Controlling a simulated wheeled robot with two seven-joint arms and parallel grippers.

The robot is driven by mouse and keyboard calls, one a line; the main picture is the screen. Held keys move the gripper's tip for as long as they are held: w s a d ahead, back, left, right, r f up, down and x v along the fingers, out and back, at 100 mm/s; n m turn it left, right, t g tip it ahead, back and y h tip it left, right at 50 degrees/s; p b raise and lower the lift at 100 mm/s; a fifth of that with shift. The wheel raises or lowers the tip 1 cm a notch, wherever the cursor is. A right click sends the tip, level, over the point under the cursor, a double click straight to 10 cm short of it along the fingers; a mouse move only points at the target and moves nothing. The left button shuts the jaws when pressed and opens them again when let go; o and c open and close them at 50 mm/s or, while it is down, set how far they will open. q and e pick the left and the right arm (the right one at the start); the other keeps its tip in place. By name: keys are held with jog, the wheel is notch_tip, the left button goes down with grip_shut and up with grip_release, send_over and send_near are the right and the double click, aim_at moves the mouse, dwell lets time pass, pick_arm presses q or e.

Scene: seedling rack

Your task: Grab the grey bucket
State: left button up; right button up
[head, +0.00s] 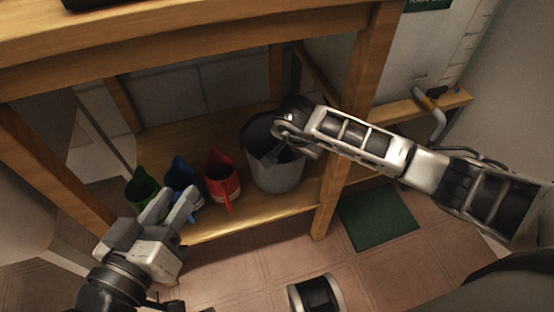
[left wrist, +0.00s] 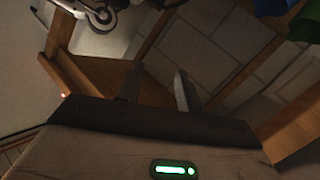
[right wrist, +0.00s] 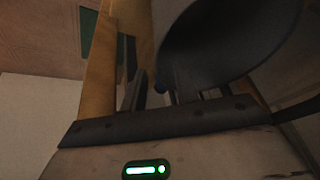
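The grey bucket (head: 275,179) stands upright on the low wooden shelf, at the right end of a row of jugs. My right gripper (head: 271,157) reaches over its rim from the right in the head view. In the right wrist view the bucket (right wrist: 225,45) fills the upper right, with its dark inside facing the camera. There the right gripper's fingers (right wrist: 156,68) are apart near the rim; I cannot tell whether they touch the wall. My left gripper (head: 174,204) is open and empty in front of the green and blue jugs.
A green jug (head: 142,188), a blue jug (head: 182,177) and a red jug (head: 222,176) stand left of the bucket. The wooden tabletop (head: 190,48) lies above the shelf, and a front leg (head: 334,195) stands right of the bucket. A green mat (head: 378,217) lies on the floor.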

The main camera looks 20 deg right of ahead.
aim_at(304, 157)
jog(key=b+x, duration=0.3)
jog(key=x, duration=0.2)
jog(key=shift+d+f, duration=0.15)
jog(key=shift+f, duration=0.25)
jog(key=shift+w+d+f, duration=0.1)
jog(key=shift+w, duration=0.05)
grip_shut()
pick_arm(q)
jog(key=shift+w+d+r+t+h, duration=0.1)
jog(key=shift+w+r+t+h, duration=0.05)
jog(key=shift+r+t+h, duration=0.25)
jog(key=shift+w+d+r+t+h, duration=0.1)
jog(key=shift+w+r+t+h, duration=0.15)
jog(key=shift+r, duration=0.25)
jog(key=shift+s, duration=0.1)
pick_arm(e)
jog(key=shift+d, duration=0.15)
